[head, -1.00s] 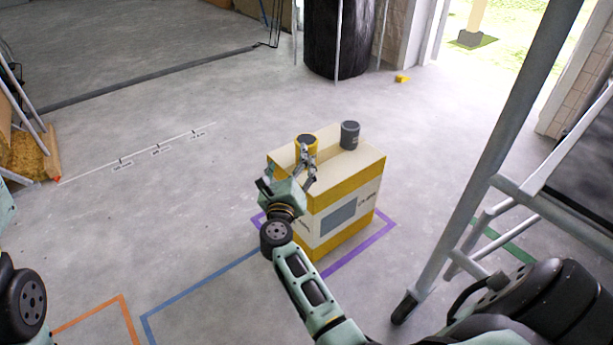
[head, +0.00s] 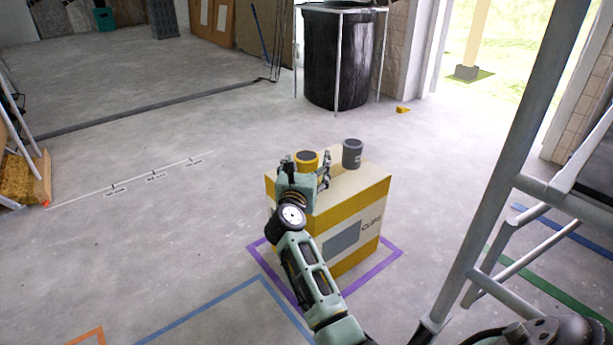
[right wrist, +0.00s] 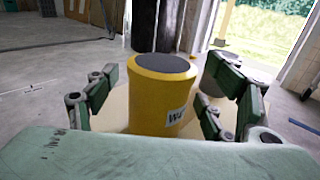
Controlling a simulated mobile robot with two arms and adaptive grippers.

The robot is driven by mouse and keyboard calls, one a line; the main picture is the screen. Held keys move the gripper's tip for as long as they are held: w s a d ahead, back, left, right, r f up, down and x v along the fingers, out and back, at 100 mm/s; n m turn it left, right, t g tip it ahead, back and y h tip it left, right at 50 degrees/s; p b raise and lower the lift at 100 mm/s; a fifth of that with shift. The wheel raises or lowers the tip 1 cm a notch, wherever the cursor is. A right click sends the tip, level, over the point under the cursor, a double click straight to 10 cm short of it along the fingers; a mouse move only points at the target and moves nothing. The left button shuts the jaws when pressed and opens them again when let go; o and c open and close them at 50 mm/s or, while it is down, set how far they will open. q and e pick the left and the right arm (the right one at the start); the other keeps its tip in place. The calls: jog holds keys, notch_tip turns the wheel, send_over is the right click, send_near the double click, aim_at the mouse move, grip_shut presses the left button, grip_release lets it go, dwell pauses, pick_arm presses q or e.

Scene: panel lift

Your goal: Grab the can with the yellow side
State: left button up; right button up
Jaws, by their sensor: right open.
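The yellow-sided can (head: 307,158) with a dark top stands upright on the box (head: 352,212). In the right wrist view the yellow can (right wrist: 160,98) stands between my fingers, with part of a label showing on its right side. My right gripper (head: 306,170) is open with its fingers on either side of the can; a gap shows at each side in the wrist view. A grey can (head: 352,153) stands upright to the right on the same box, partly hidden behind a finger in the wrist view. My left gripper is not in view.
The box stands inside a purple floor outline (head: 391,254). A ladder-like metal frame (head: 500,180) rises at the right. A black barrel (head: 337,60) stands behind. The grey floor left of the box is clear.

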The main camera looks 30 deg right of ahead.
jog(key=shift+w+d, duration=0.2)
jog(key=shift+c, duration=0.4)
jog(key=c, duration=1.3)
jog(key=shift+r, duration=0.1)
jog(key=shift+c, duration=0.5)
